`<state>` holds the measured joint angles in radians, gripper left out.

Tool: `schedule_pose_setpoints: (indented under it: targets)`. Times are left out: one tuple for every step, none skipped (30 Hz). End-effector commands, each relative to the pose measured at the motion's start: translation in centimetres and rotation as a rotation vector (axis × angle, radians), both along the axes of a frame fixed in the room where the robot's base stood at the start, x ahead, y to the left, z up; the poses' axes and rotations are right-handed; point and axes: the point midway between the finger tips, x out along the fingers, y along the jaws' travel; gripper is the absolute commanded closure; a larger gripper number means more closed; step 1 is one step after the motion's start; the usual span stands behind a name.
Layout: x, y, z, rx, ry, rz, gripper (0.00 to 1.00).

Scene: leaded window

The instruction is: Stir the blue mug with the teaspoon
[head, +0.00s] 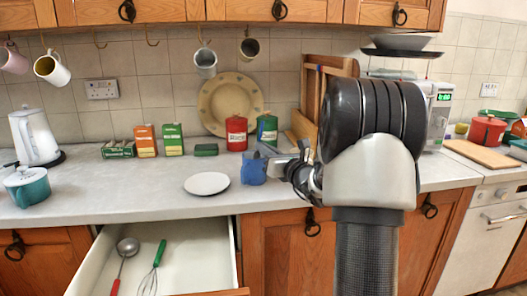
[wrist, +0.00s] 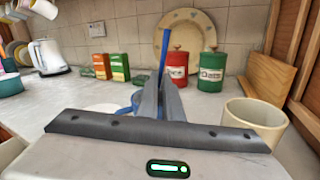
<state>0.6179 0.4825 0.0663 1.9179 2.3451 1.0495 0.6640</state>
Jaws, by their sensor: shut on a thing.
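The blue mug (head: 253,170) stands upright on the worktop, beside a white plate. In the wrist view a small part of the blue mug (wrist: 135,101) shows behind my fingers. My gripper (head: 272,158) is at the mug's right side, near its rim. In the wrist view my gripper (wrist: 171,84) is shut on the teaspoon, whose blue handle (wrist: 165,42) sticks up beyond the fingers. The spoon's bowl is hidden, so I cannot tell whether it is inside the mug.
A white plate (head: 207,184) lies left of the mug. Red (head: 236,133) and green (head: 267,129) canisters stand behind it. An open drawer (head: 190,262) with a ladle and whisk juts out below.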

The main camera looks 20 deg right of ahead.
Motion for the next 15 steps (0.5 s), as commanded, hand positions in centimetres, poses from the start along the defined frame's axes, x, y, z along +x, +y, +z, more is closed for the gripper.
schedule_pose_setpoints:
  targets:
    - [0.0,-0.1,0.8,-0.001,-0.001,-0.001,1.0]
    - [0.0,-0.2,1.0,-0.001,-0.001,-0.001,1.0]
    - [0.0,-0.2,1.3,-0.001,-0.001,-0.001,1.0]
    - [0.0,-0.3,1.6,-0.001,-0.001,-0.001,1.0]
    - [0.0,-0.3,1.8,-0.002,-0.001,-0.001,1.0]
    - [0.0,-0.4,2.1,-0.002,-0.001,-0.001,1.0]
    - [0.0,-0.4,2.4,-0.002,-0.001,-0.001,1.0]
    - [0.0,-0.5,2.6,-0.002,-0.001,-0.001,1.0]
    - [-0.1,-0.5,2.9,-0.002,-0.001,-0.001,1.0]
    - [-0.1,-0.6,3.1,-0.002,-0.001,-0.001,1.0]
    - [-0.1,-0.6,3.4,-0.002,-0.001,-0.001,1.0]
    - [-0.1,-0.7,3.7,-0.002,-0.001,-0.001,1.0]
    - [-0.1,-0.7,4.0,-0.002,-0.001,-0.001,1.0]
    - [-0.1,-0.8,4.2,-0.002,-0.002,-0.001,1.0]
    - [-0.1,-0.9,4.5,-0.002,-0.002,-0.001,1.0]
